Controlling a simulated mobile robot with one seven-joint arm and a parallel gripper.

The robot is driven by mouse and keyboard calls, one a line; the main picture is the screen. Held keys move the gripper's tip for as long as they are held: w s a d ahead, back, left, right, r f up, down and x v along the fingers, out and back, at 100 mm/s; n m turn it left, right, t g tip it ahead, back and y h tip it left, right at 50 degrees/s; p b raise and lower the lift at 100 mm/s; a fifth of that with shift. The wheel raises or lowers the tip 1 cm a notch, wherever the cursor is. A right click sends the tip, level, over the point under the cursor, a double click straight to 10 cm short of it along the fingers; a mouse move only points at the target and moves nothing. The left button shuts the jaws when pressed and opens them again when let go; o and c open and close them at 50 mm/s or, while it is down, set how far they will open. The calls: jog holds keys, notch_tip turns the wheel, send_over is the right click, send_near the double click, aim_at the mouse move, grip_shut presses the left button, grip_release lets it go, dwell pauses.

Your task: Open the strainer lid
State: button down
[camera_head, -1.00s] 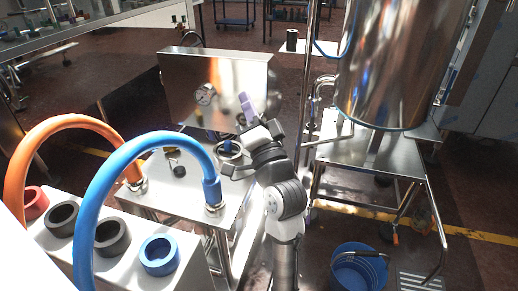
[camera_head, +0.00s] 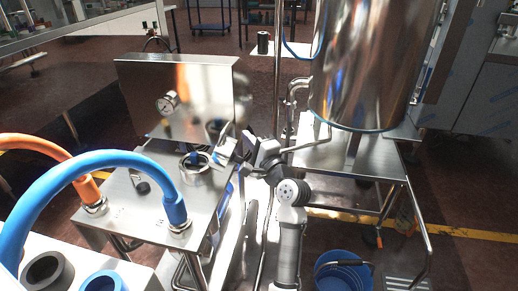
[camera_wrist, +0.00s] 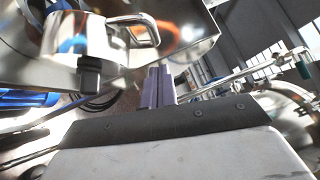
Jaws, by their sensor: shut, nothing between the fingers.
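The strainer (camera_head: 195,170) is a round steel vessel with a ring-shaped rim, set into the steel table in the head view. Its top looks open, with blue showing inside. A shiny plate, apparently the lid (camera_head: 226,141), stands tilted up at the strainer's right. My gripper (camera_head: 245,143) is just right of this plate; whether they touch cannot be told. In the wrist view my purple-grey fingers (camera_wrist: 157,86) are together with nothing between them. A steel loop handle (camera_wrist: 142,30) shows beyond and left of them, beside a large steel round part (camera_wrist: 72,42).
A blue hose (camera_head: 90,165) and an orange hose (camera_head: 45,145) arch at the left. A big steel tank (camera_head: 365,65) stands at the right on a steel stand. A blue bucket (camera_head: 343,275) sits on the floor.

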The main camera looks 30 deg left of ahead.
aim_at(225, 131)
jog(key=shift+s+a+r+p, duration=0.15)
jog(key=shift+a, duration=0.45)
jog(key=shift+s+a+r+p, duration=0.1)
jog(key=shift+s+a, duration=0.1)
jog(key=shift+a, duration=0.4)
jog(key=shift+s+a+r+p, duration=0.15)
jog(key=shift+a, duration=0.45)
jog(key=shift+a+r+p, duration=0.2)
jog(key=shift+r+p, duration=0.15)
jog(key=shift+p, duration=0.3)
jog(key=p, duration=0.1)
jog(key=a+r+n+p, duration=0.1)
jog(key=shift+s+a+r+g+h+p, duration=0.1)
jog(key=shift+s+g+h+p, duration=0.2)
jog(key=shift+h+p, duration=0.1)
jog(key=shift+s+a+r+n+h+p, duration=0.1)
jog(key=shift+a+r+n+h+p, duration=0.25)
jog(key=shift+a+p, duration=0.6)
jog(key=a+p, duration=0.1)
jog(key=p, duration=0.2)
jog(key=shift+s+a+r+n+g+h, duration=0.1)
jog(key=shift+s+a+n+g+h, duration=0.2)
jog(key=shift+s+a+n, duration=0.1)
jog(key=shift+a, duration=0.35)
jog(key=shift+d, duration=0.1)
